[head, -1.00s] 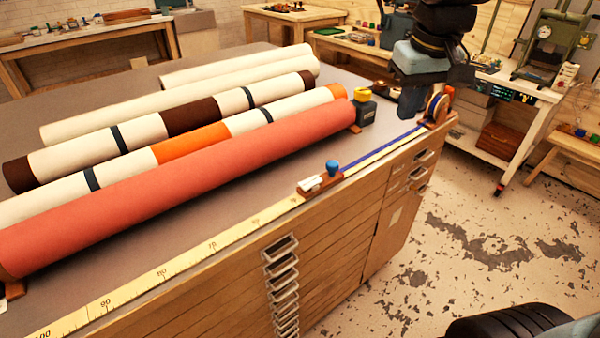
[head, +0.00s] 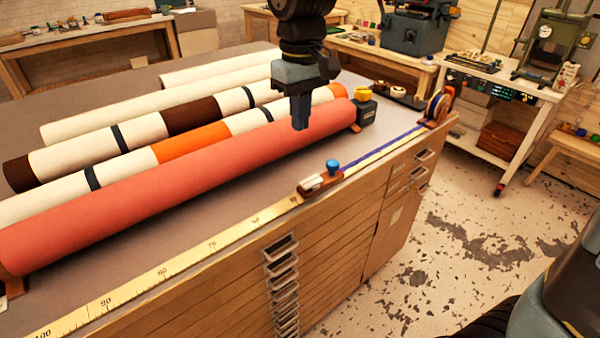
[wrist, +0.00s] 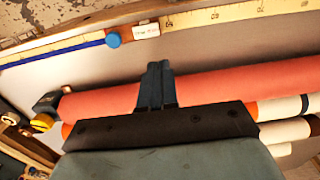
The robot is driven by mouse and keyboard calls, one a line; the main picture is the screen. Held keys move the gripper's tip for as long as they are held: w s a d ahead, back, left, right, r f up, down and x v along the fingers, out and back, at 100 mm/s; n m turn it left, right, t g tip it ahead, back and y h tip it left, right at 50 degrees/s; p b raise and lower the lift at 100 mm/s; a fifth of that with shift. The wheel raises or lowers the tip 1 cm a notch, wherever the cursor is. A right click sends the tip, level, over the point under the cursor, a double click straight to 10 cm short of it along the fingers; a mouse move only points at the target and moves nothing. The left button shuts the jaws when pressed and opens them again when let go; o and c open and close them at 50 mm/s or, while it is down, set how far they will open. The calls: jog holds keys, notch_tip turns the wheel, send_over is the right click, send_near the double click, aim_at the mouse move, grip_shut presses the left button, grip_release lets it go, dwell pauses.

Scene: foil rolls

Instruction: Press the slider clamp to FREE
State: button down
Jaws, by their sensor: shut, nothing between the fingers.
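The slider clamp (head: 320,181) is a small brown block with a white label and a blue knob (head: 333,166), on the yellow ruler (head: 215,243) along the table's front edge. In the wrist view the blue knob (wrist: 113,40) and the label (wrist: 146,31) show near the top; the lettering is too small to read.
The red roll (head: 190,185) lies just behind the ruler, with several cream, orange and brown rolls behind it. A blue strip and a round spool (head: 437,107) are at the ruler's right end.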

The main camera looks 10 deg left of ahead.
aim_at(300, 184)
notch_tip(300, 184, down, 14)
dwell(0.9)
jog(key=shift+s+f, duration=0.1)
jog(key=shift+f, duration=0.1)
dwell(0.5)
jog(key=shift+r, duration=0.8)
jog(key=shift+r, duration=0.1)
